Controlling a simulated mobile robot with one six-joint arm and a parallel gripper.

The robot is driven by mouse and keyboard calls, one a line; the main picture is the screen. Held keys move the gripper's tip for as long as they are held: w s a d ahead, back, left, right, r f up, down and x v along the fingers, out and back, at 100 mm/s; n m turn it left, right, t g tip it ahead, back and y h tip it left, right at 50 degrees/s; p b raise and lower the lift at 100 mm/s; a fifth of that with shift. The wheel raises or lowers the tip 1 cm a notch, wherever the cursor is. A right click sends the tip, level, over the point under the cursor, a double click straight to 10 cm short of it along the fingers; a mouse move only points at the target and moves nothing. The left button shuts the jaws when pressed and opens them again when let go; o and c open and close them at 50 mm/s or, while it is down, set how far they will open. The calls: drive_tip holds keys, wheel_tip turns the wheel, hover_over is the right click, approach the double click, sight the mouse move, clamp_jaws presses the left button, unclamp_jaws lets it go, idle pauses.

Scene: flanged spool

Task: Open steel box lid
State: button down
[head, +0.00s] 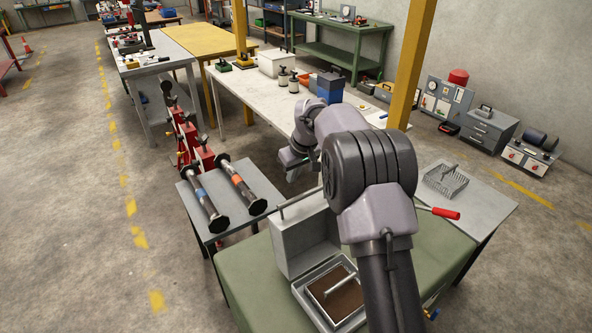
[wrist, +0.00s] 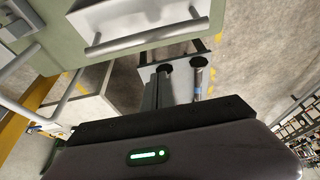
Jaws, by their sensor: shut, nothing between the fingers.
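The steel box (head: 302,287) sits on the green table; its brown inside shows, with a light bar handle lying across it. Its grey lid (head: 300,243) stands upright at the box's far side, with a bar handle (head: 300,203) along its top edge. In the wrist view the lid's bar handle (wrist: 150,36) crosses near the top of the picture. My gripper (head: 292,174) hangs beyond the lid, apart from it, with its jaws shut and empty. The dark fingers (wrist: 160,82) show close together in the wrist view. My arm hides the box's right part.
A small grey table (head: 200,228) at left holds two spools, one with a blue band (head: 203,197) and one with an orange band (head: 240,184). A wire basket (head: 444,181) and a red-handled tool (head: 445,213) lie at right. A yellow post (head: 410,65) stands behind.

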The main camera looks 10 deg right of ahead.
sight(310, 216)
drive_tip(key=shift+s+d+f+b, duration=0.3)
drive_tip(key=shift+s+f+b, duration=0.15)
drive_tip(key=shift+s+f, duration=0.3)
drive_tip(key=shift+s+d+f+b, duration=0.35)
drive_tip(key=shift+s+f, duration=0.2)
drive_tip(key=shift+f, duration=0.25)
drive_tip(key=shift+s, duration=0.1)
drive_tip(key=shift+s+d+f+b, duration=0.1)
drive_tip(key=shift+s+f+b, duration=0.05)
drive_tip(key=shift+b, duration=0.85)
drive_tip(key=shift+t+y, duration=0.4)
drive_tip(key=shift+t, duration=0.2)
drive_tip(key=s+b, duration=0.1)
drive_tip(key=s+d+r+b, duration=0.1)
drive_tip(key=s+b, duration=0.1)
drive_tip(key=s+d+b, duration=0.1)
drive_tip(key=s, duration=0.1)
drive_tip(key=shift+s+r+b, duration=0.25)
drive_tip(key=shift+r+b, duration=0.15)
drive_tip(key=shift+d+r, duration=0.1)
